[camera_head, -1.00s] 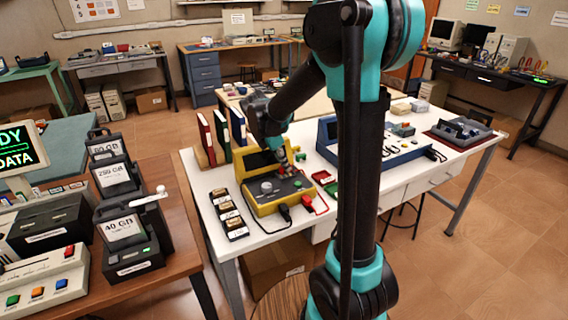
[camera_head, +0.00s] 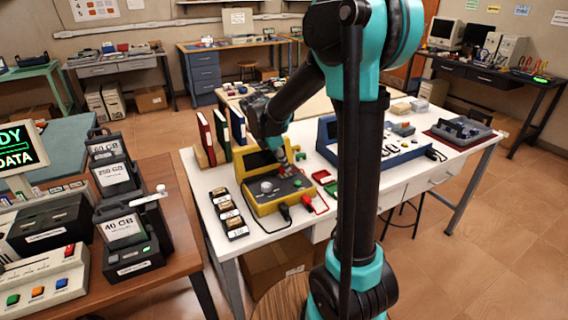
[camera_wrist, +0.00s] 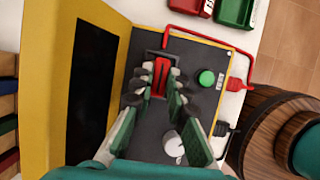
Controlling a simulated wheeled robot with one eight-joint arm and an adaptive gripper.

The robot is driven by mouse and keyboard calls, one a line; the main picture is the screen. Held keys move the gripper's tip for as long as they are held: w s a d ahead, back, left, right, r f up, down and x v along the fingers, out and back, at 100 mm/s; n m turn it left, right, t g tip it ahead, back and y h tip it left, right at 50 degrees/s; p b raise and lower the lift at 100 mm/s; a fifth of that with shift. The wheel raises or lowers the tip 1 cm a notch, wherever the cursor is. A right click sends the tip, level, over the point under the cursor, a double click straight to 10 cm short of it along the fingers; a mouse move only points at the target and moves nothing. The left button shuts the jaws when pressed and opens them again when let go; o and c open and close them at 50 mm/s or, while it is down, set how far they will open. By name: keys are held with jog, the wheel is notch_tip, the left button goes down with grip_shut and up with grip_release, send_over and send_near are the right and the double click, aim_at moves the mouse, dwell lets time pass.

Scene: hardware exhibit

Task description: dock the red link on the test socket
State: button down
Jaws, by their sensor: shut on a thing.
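The red link (camera_wrist: 159,79) shows in the wrist view as a narrow red piece between the tips of my gripper (camera_wrist: 160,84). My gripper is shut on it, just over the grey panel of the yellow tester (camera_wrist: 122,45). I cannot tell whether the link is seated or just above. In the head view, my gripper (camera_head: 283,160) points down at the tester (camera_head: 282,202), its tips small and partly hidden.
The panel carries a green button (camera_wrist: 207,78) and a pale knob (camera_wrist: 173,143). A red lead (camera_wrist: 198,37) runs around the panel's edge, with a black plug (camera_wrist: 222,129) nearby. Upright binders (camera_head: 222,135) and small labelled boxes (camera_head: 229,214) stand left of the tester.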

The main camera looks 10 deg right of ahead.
jog(key=shift+f, duration=0.55)
jog(key=c, duration=1.8)
grip_release()
jog(key=shift+r, duration=0.15)
jog(key=shift+v, duration=5.4)
jog(key=shift+s, duration=0.15)
